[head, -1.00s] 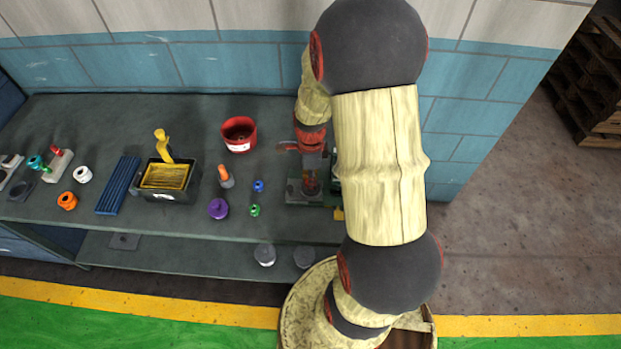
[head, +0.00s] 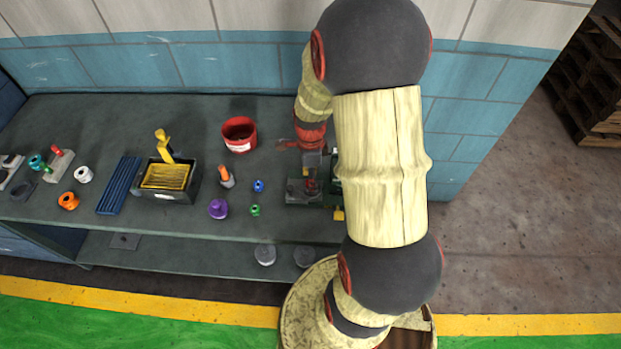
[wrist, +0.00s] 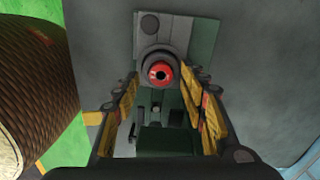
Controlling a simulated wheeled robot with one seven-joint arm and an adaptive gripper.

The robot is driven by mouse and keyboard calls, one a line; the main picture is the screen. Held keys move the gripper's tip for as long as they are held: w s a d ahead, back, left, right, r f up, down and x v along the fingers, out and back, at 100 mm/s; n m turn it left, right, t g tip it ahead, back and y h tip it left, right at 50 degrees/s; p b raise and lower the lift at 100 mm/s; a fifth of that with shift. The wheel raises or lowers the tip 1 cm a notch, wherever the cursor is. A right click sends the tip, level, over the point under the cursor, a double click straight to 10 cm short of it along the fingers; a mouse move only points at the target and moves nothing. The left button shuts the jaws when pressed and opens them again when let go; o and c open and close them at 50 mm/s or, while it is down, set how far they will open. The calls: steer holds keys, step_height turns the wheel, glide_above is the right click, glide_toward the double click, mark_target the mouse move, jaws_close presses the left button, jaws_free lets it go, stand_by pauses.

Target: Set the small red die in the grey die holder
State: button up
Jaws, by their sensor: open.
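The small red die (wrist: 161,74), a ring with a dark hole, is at the mouth of the round grey die holder (wrist: 152,54) in the wrist view. It looks set in the holder, though its exact depth is hard to tell. My gripper (wrist: 163,84) is open, its two fingers on either side of the die with visible gaps. In the head view my gripper (head: 312,163) is above the holder's spot at the right end of the bench, and the die and holder are mostly hidden there.
The bench (head: 270,220) carries a red pot (head: 239,134), a black tray with yellow inside (head: 166,190), a purple knobbed piece (head: 218,209), and small blue (head: 258,186) and green (head: 255,210) pieces. My arm hides the bench's right end.

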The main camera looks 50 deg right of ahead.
step_height(320, 180, up, 12)
steer(key=f+p, duration=0.1)
steer(key=p, duration=0.1)
steer(key=a+r+n+t, duration=0.2)
steer(key=a+r+n, duration=0.9)
steer(key=r, duration=0.1)
steer(key=s+a+r+n+t, duration=0.1)
steer(key=s+a+r+n, duration=0.2)
steer(key=a+n, duration=0.3)
steer(key=s+a+r+n+t, duration=0.2)
steer(key=s+a+r+n, duration=0.2)
steer(key=n, duration=0.5)
steer(key=shift+s+a+r+t, duration=0.3)
steer(key=shift+a, duration=0.55)
steer(key=shift+f, duration=0.1)
